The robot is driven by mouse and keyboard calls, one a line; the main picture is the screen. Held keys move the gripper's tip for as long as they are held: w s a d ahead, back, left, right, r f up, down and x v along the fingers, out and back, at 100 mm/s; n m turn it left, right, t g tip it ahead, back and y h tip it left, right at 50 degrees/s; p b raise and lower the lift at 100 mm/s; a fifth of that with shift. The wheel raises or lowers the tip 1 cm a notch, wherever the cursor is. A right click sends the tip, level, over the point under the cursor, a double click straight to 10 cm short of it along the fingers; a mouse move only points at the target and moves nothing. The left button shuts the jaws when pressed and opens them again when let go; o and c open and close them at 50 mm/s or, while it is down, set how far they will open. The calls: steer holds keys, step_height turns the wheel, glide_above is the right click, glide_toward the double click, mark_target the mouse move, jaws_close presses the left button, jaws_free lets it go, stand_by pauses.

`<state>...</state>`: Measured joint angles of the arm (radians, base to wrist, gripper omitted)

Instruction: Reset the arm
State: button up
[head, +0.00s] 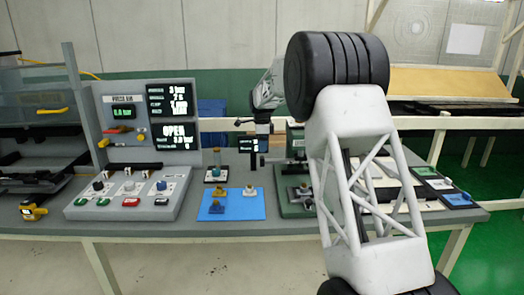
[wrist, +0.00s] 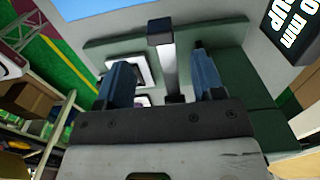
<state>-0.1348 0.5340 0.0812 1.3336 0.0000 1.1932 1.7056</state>
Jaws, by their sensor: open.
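My gripper (head: 262,128) hangs above the back of the bench, left of the large arm link in the head view. In the wrist view its two blue-grey fingers (wrist: 162,78) stand apart, with nothing clearly held between them. A grey post with a dark end (wrist: 163,50) shows beyond and between the fingers; I cannot tell how far off it is. A blue mat (head: 257,208) lies below the gripper on the bench and bears several small clip-like parts. My arm link hides part of the bench at the right.
A green fixture (head: 290,209) stands right of the mat, partly behind my arm. A control panel (head: 123,140) with displays and a sloped button box (head: 80,211) stands at the left. A yellow tool (head: 33,210) lies far left. Small trays (head: 457,200) sit at the right end.

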steer(key=shift+s+r, duration=0.1)
steer(key=shift+r, duration=0.2)
steer(key=shift+s+d+r, duration=0.1)
steer(key=shift+s+r, duration=0.05)
steer(key=shift+s, duration=0.05)
steer(key=s+d+r+n, duration=0.3)
steer(key=s+r, duration=0.1)
steer(key=s, duration=0.7)
steer(key=s+d+r+n+t, duration=0.1)
steer(key=s+d+r+n, duration=0.25)
steer(key=s, duration=0.75)
steer(key=s+d+r+n, duration=0.25)
steer(key=s+r, duration=0.25)
steer(key=s, duration=0.5)
steer(key=s+d+f+n, duration=0.1)
steer(key=s+f+n, duration=0.2)
steer(key=s, duration=0.9)
steer(key=s+d+f+n+t, duration=0.1)
steer(key=s+d+f+n, duration=0.1)
steer(key=s, duration=1.1)
steer(key=s+d+f+n, duration=0.1)
steer(key=s+f+n, duration=0.2)
steer(key=s, duration=0.9)
steer(key=shift+s+d+f+n+t, duration=0.3)
steer(key=shift+d+f+n, duration=0.1)
steer(key=shift+f, duration=0.35)
